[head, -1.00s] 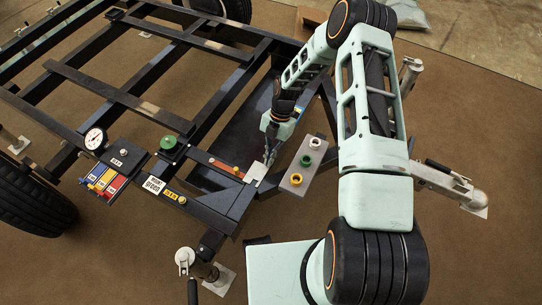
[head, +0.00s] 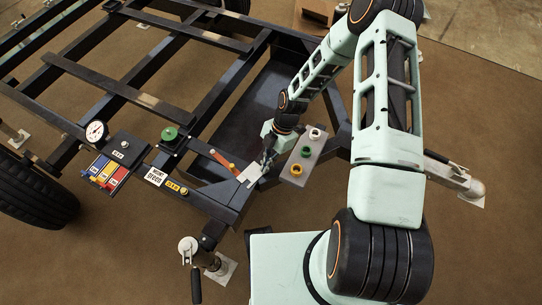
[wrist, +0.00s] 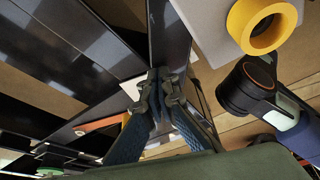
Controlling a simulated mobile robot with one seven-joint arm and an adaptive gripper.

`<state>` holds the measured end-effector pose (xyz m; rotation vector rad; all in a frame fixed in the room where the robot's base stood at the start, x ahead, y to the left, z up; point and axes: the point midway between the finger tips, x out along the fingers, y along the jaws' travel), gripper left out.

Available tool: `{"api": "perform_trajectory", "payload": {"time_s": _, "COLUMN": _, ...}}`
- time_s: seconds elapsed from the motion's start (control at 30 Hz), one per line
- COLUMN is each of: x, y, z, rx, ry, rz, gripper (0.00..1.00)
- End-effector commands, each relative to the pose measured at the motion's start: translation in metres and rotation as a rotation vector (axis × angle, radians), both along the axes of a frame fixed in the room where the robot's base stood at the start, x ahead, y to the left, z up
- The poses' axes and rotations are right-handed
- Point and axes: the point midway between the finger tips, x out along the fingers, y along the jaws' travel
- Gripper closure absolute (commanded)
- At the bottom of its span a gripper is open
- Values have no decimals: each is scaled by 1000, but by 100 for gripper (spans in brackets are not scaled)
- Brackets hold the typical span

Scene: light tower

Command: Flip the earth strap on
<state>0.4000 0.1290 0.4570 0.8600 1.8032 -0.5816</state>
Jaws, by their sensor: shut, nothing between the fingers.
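An orange strip (head: 223,162), which looks like the earth strap, lies slantwise at the frame's near right corner. Its right end is close to a pale plate (head: 250,174). The strip also shows in the wrist view (wrist: 100,123), left of the fingers. I cannot tell whether the plate is part of it. My gripper (head: 266,161) is shut and empty, pointing down beside the plate. In the wrist view its fingertips (wrist: 160,82) meet in front of a dark frame beam. Whether they touch the strip or plate is unclear.
A grey block (head: 302,158) with white, green and yellow rings stands right of my gripper. A jack (head: 190,248) stands in front.

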Motion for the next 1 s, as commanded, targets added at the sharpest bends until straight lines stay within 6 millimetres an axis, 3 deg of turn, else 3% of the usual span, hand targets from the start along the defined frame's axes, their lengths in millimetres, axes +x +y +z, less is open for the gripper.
{"api": "perform_trajectory", "payload": {"time_s": 0.1, "x": -24, "y": 11, "z": 1, "rx": 1, "ry": 4, "rz": -106, "gripper": 100}}
{"api": "perform_trajectory", "payload": {"time_s": 0.5, "x": -84, "y": 60, "z": -2, "rx": -1, "ry": 2, "rz": -474, "gripper": 100}}
{"api": "perform_trajectory", "payload": {"time_s": 0.83, "x": -108, "y": 101, "z": -2, "rx": -1, "ry": 0, "rz": -713, "gripper": 100}}
{"api": "perform_trajectory", "payload": {"time_s": 1.0, "x": -112, "y": 114, "z": -1, "rx": 0, "ry": -2, "rz": -708, "gripper": 100}}
